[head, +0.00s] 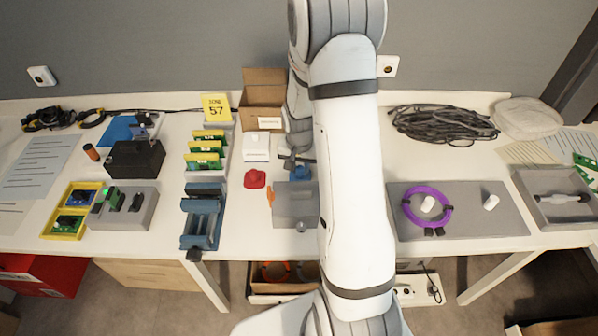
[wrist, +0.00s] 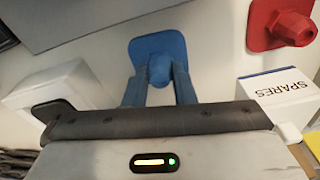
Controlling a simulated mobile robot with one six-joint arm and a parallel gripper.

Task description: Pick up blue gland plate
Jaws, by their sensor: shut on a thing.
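The blue gland plate (wrist: 152,52) is a flat blue plate with a round boss. In the wrist view it sits between the two fingers of my gripper (wrist: 160,92), which are shut on its boss. In the head view the blue gland plate (head: 301,172) shows as a small blue patch beside my arm, just behind a grey box. My gripper (head: 290,162) is partly hidden there by the arm. I cannot tell whether the plate is touching the table.
A red gland plate (head: 255,178) lies to the left; it also shows in the wrist view (wrist: 283,25). A grey box (head: 290,203) stands in front, and a white carton (head: 256,147) and an open cardboard box (head: 263,100) are behind. A grey mat (head: 470,220) lies right.

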